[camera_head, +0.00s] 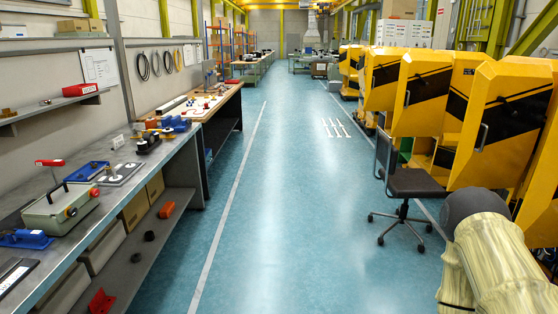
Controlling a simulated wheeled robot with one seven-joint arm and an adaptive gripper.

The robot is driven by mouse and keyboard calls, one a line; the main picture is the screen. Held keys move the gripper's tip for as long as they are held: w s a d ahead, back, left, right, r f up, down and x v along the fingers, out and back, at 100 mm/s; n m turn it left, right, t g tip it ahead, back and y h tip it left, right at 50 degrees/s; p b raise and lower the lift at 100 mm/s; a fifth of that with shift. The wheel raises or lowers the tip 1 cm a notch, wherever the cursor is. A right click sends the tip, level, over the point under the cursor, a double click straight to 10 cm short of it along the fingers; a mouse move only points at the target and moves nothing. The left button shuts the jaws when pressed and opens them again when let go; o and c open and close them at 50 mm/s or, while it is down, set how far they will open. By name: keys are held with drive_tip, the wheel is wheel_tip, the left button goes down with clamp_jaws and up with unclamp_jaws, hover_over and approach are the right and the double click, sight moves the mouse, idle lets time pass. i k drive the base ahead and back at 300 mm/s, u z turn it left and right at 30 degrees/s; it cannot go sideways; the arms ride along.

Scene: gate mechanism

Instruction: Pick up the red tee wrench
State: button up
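A red tee-shaped handle (49,162), which looks like the red tee wrench, stands upright at the left on the grey workbench. A thin shaft runs down from its red crossbar, and its lower end is hidden behind a grey-green box with a dark handle (61,208). My gripper is not in view. Only a pale, covered part of my arm with a dark rounded end shows at the lower right, far from the bench.
The grey workbench (150,172) runs along the left wall, with blue fixtures and a flat plate on top. A shelf below holds boxes and a red part (101,302). An office chair (404,185) and yellow machines (490,125) stand at right. The blue floor (285,200) between is clear.

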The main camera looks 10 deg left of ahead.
sight(51, 163)
drive_tip(key=u, duration=0.1)
drive_tip(key=i, duration=1.6)
drive_tip(key=u, duration=1.2)
drive_tip(key=i, duration=0.85)
drive_tip(key=u, duration=1)
